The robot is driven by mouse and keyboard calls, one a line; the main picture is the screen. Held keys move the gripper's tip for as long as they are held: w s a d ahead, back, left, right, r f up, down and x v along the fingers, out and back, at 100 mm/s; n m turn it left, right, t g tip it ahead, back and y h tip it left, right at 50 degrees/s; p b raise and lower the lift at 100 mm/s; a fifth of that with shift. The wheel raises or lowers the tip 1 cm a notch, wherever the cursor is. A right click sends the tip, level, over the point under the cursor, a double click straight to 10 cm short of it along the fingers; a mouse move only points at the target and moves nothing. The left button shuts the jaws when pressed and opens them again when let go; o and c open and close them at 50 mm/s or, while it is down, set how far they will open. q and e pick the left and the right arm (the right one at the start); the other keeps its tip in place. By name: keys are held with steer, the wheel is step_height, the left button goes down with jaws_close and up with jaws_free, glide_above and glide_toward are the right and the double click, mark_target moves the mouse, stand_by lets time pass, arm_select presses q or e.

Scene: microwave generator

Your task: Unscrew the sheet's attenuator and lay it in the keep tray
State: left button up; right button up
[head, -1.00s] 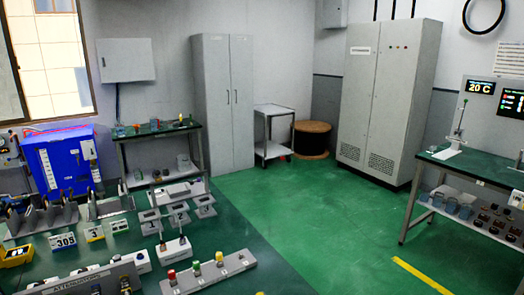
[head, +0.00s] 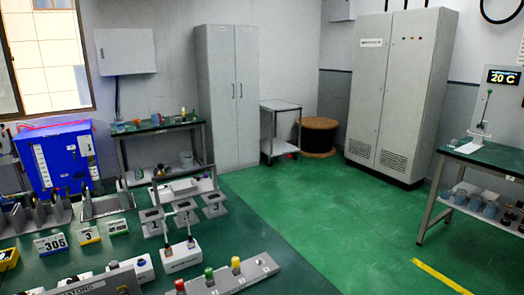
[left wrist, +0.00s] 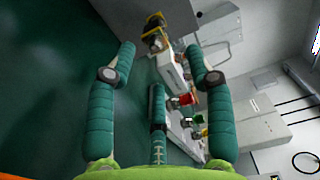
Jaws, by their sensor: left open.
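The rack lettered ATTENUATORS (head: 128,278) is cut by the bottom edge of the head view. To its right a grey strip (head: 256,268) carries red, green and yellow capped parts. A white block (head: 181,257) with two dark-tipped posts stands behind. I cannot tell which part is the sheet's attenuator or which is the keep tray. My left gripper (left wrist: 160,76) is open, its teal fingers apart with nothing between the tips; coloured caps (left wrist: 186,99) show beyond. My right gripper is in no view.
Three numbered grey stands (head: 183,219) and grey slotted holders (head: 108,203) stand on the green bench (head: 285,278). A blue box (head: 60,158) is behind at left. The green floor (head: 325,205) right of the bench is open. A side table (head: 490,160) is at right.

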arm_select(q)
steer(key=shift+w+a+f, duration=0.15)
steer(key=shift+w+f, duration=0.15)
steer(key=shift+f, duration=0.05)
steer(key=shift+s+r, duration=0.1)
steer(key=shift+r, duration=0.05)
steer(key=b+x, duration=0.1)
steer(key=x, duration=0.6)
steer(key=shift+a, duration=0.1)
steer(key=shift+b+x, duration=0.4)
steer(key=shift+x, duration=0.5)
steer(key=shift+b, duration=0.35)
stand_by(0.4)
jaws_close()
steer(key=o, duration=0.5)
jaws_free()
